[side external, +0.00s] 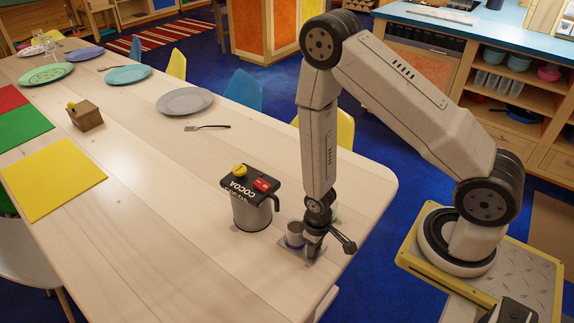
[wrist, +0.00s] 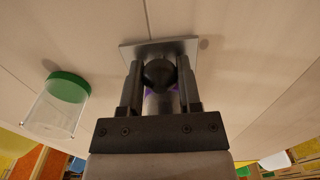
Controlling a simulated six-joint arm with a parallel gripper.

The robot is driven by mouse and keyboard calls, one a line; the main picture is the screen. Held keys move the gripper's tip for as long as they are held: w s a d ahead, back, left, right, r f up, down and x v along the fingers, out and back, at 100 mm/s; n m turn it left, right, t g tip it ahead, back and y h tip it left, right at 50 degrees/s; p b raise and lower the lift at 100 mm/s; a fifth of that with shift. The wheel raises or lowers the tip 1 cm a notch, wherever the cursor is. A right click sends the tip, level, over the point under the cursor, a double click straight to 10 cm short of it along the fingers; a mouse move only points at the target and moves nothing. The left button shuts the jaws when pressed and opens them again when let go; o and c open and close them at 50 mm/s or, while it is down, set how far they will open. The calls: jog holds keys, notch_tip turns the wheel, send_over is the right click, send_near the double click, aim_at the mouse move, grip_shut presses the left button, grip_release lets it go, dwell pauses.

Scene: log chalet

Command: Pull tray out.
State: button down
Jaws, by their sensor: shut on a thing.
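The tray (side external: 313,254) is a small flat grey plate on the table near its right edge, in front of the cocoa machine (side external: 251,214). A small cup (side external: 294,231) with a purple band stands on it. My gripper (side external: 316,244) is low over the tray, beside the cup. In the wrist view, my gripper (wrist: 159,85) is shut on a dark rounded piece (wrist: 160,73); whether that piece belongs to the tray cannot be told. The tray's far edge (wrist: 152,47) shows beyond the fingers. The gripper hides part of the tray, and a purple patch shows between the fingers.
A clear jar with a green lid (wrist: 68,87) stands left of my gripper in the wrist view. The cocoa machine has a yellow knob, a red button and a side handle. Plates, a fork (side external: 207,127) and a wooden box (side external: 85,115) lie farther back. The table's front is clear.

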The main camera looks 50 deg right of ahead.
jog(key=shift+s, duration=1.25)
jog(key=shift+c, duration=1.6)
grip_release()
jog(key=shift+r, duration=0.1)
jog(key=shift+r, duration=2.95)
